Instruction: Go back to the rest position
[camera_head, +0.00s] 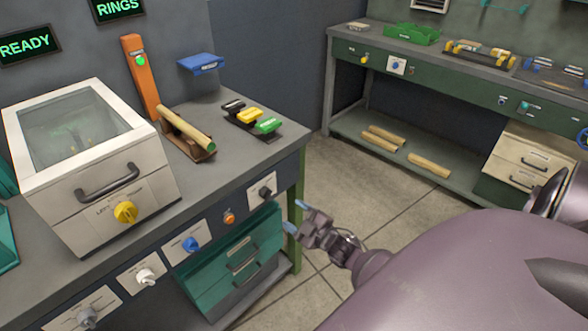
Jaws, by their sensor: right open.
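My right gripper (301,215) shows near the middle of the head view, at the end of my purple arm that comes in from the lower right. Its blue-tipped fingers are apart with nothing between them. It is just off the front right corner of the grey workbench (226,172), beside the bench's green leg. My left gripper does not show.
Knobs line the bench front. A second bench (450,67) stands at the back right. Floor between the benches is clear.

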